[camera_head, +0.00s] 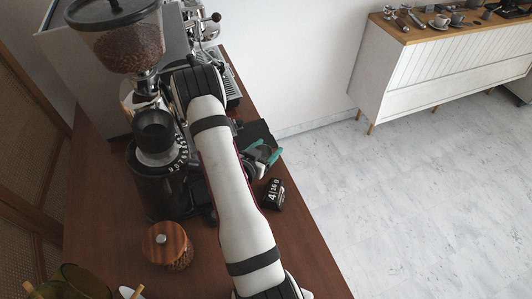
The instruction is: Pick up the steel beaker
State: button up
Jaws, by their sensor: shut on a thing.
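My gripper (264,155) has teal fingertips and shows just right of my white arm, beyond its middle, over the right edge of the wooden counter. It is shut on the steel beaker (258,170), of which only a small dark grey part shows between and below the fingers. The arm and fingers hide most of the beaker. I cannot tell whether its base touches the surface under it.
A small black device with lit digits (273,194) stands close below the gripper. A coffee grinder (160,165) and a wooden-lidded jar (167,244) stand left of my arm. The espresso machine (112,70) is behind. A white sideboard (440,75) stands across the floor.

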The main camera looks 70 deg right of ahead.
notch_tip(320, 180, up, 27)
jog(key=w+d+r+n+t, duration=0.2)
jog(key=d+r, duration=0.1)
jog(key=d, duration=0.3)
jog(key=w+d+n+t+y, duration=0.1)
jog(key=w+d+n+t, duration=0.2)
jog(key=w+n+t, duration=0.15)
jog(key=a+f+n+t+y, duration=0.3)
jog(key=f+n+y, duration=0.1)
jog(key=f, duration=0.3)
jog(key=a+f+n+t+y, duration=0.3)
jog(key=f+n+t, duration=0.1)
jog(key=f, duration=0.3)
jog(key=w+f, duration=0.2)
jog(key=w, duration=0.1)
jog(key=w+a+f, duration=0.1)
jog(key=w+f, duration=0.1)
jog(key=w, duration=0.2)
jog(key=w+f, duration=0.2)
jog(key=w, duration=0.1)
jog(key=shift+w+a+f, duration=0.25)
jog(key=shift+w+a, duration=0.05)
jog(key=shift+w, duration=0.05)
jog(key=f, duration=0.4)
jog(key=shift+w, duration=0.4)
jog(key=shift+f, duration=0.2)
jog(key=shift+f, duration=0.2)
